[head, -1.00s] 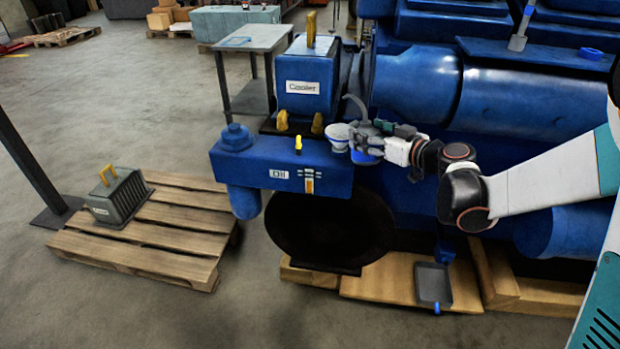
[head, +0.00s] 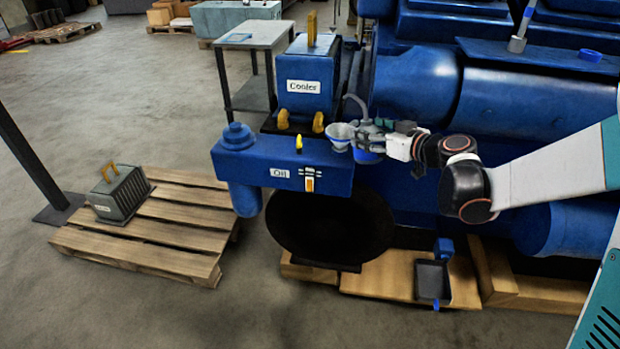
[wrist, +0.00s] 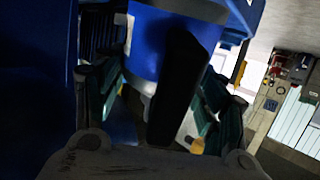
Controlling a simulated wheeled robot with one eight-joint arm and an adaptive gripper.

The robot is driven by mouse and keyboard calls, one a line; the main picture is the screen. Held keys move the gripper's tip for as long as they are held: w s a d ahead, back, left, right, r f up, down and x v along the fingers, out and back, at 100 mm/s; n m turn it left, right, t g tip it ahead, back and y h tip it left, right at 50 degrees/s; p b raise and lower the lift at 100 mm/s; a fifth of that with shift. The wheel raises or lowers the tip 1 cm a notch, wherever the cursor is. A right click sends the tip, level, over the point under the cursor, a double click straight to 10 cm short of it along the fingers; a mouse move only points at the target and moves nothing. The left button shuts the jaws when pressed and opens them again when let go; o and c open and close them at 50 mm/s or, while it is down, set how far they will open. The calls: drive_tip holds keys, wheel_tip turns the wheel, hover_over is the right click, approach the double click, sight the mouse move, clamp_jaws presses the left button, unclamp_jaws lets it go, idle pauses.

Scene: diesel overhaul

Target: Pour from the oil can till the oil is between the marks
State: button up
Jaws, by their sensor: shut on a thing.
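The blue oil can (head: 368,154), with a thin curved grey spout (head: 354,101), is beside the pale funnel (head: 341,132) on the right end of the blue Oil housing (head: 262,160). My gripper (head: 382,130) is shut on the can. In the wrist view, the fingers of my gripper (wrist: 160,95) sit either side of the can's black handle (wrist: 178,85), with the blue body (wrist: 158,45) behind. The can looks near upright, and I see no oil stream. A sight gauge (head: 309,181) on the housing front shows an orange column; its level against the marks is too small to read.
The Cooler box (head: 306,88) stands behind the housing, and the blue engine (head: 415,85) fills the back right. A grey tray (head: 432,280) lies on planks below. A pallet (head: 150,235) carrying a grey finned unit (head: 119,192) is at left on open floor.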

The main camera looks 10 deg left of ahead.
sight(371, 122)
drive_tip(key=shift+s+d+r+p, duration=0.1)
drive_tip(key=shift+r+p, duration=0.25)
drive_tip(key=shift+p, duration=0.1)
idle(0.5)
drive_tip(key=shift+s+r+g+h+p, duration=0.1)
drive_tip(key=shift+r+g+h+p, duration=0.35)
drive_tip(key=shift+p, duration=0.45)
drive_tip(key=shift+d, duration=0.1)
drive_tip(key=shift+s+r+g+h+p, duration=0.1)
drive_tip(key=shift+r+g+h+p, duration=0.2)
drive_tip(key=shift+r+p, duration=0.45)
drive_tip(key=shift+f+p, duration=0.15)
drive_tip(key=shift+p, duration=0.15)
drive_tip(key=shift+r+g+h+p, duration=0.25)
drive_tip(key=shift+r+g+p, duration=0.2)
drive_tip(key=shift+p, duration=0.3)
drive_tip(key=shift+d, duration=0.1)
